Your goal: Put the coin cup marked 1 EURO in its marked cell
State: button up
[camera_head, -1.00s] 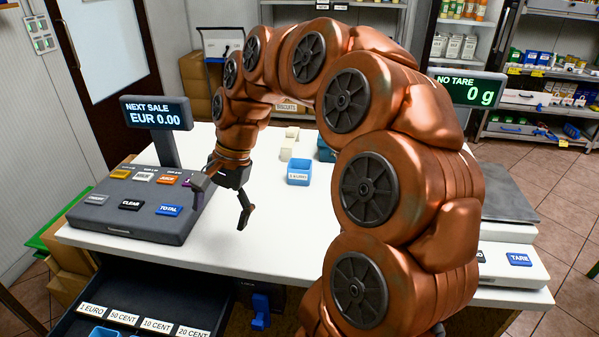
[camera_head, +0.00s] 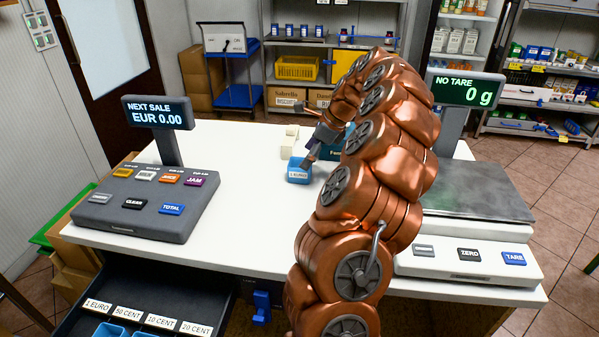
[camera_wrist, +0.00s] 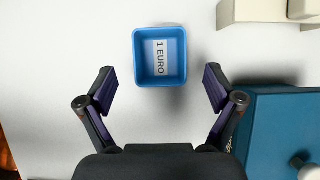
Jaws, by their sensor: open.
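The blue coin cup marked 1 EURO (camera_head: 299,172) stands on the white counter. In the wrist view the cup (camera_wrist: 160,77) sits just ahead of the fingertips, centred between them. My gripper (camera_wrist: 160,82) is open and empty, its two fingers spread wider than the cup. In the head view my gripper (camera_head: 306,135) is over the cup's back edge; one finger reaches down close to it, and I cannot tell whether it touches. The open drawer (camera_head: 170,285) at the lower left has a front label 1 EURO (camera_head: 97,306) beside 50 CENT, 10 CENT and 20 CENT labels.
A teal box (camera_wrist: 285,130) stands right of the cup, close to my right finger. Cream blocks (camera_head: 289,142) stand behind the cup. The cash register (camera_head: 145,200) is at the left, the scale (camera_head: 470,190) at the right. The counter between register and cup is clear.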

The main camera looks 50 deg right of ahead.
aim_at(296, 169)
jog(key=shift+p+x, duration=0.65)
jog(key=shift+x, duration=2.55)
jog(key=shift+w+a+r, duration=0.1)
jog(key=c, duration=1.1)
jog(key=shift+r, duration=0.1)
